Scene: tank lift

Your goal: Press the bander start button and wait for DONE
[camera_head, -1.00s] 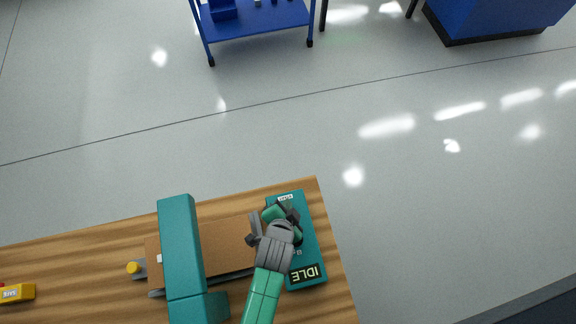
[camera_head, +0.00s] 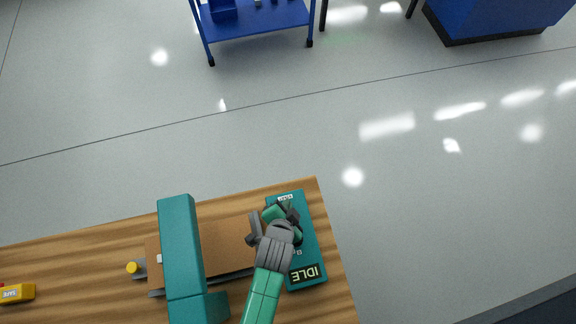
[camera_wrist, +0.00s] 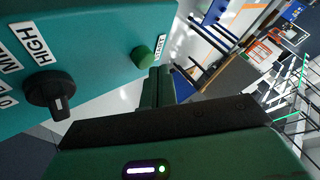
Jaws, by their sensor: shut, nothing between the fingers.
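The bander's teal control box (camera_head: 311,254) stands at the right end of the wooden table, and its display (camera_head: 304,274) reads IDLE. In the wrist view the teal panel (camera_wrist: 95,50) carries a round green button (camera_wrist: 142,57) by a small label that looks like START, and a black knob (camera_wrist: 50,93) beside a HIGH label. My gripper (camera_head: 282,212) is over the box. In the wrist view the closed fingers (camera_wrist: 158,84) are empty, their tips just below the button. I cannot tell whether they touch it. In the head view my gripper hides the button.
The bander's teal arch (camera_head: 181,245) spans a brown slab (camera_head: 224,246) left of my gripper. A blue cart (camera_head: 262,18) stands beyond open floor.

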